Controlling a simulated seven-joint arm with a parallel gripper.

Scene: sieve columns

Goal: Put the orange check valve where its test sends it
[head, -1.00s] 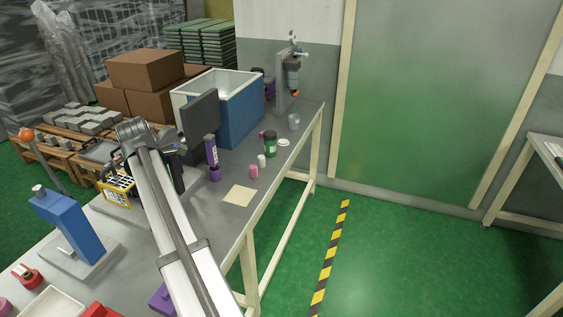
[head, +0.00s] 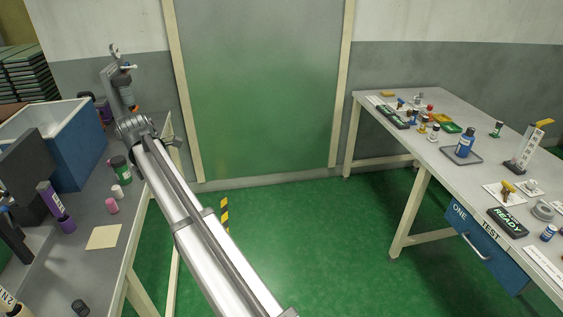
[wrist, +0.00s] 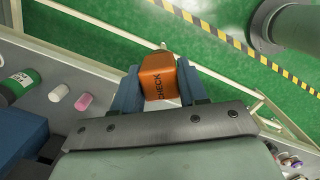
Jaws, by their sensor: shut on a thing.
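The orange check valve (wrist: 160,76), a blocky piece with "CHECK" in dark letters on its side, sits between the blue fingers of my gripper (wrist: 158,84) in the wrist view. The gripper is shut on it and holds it above the edge of the left bench and the green floor. On the right bench stands a black block marked "READY" (head: 507,222), above a blue drawer (head: 476,242) lettered "ONE TEST".
The left bench (head: 92,270) holds a blue-walled bin (head: 82,157), a green jar (head: 120,168) and small pink and white pieces. The right bench (head: 440,170) carries a grey tray with a blue bottle (head: 465,143) and several small parts. Green floor lies clear between the benches.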

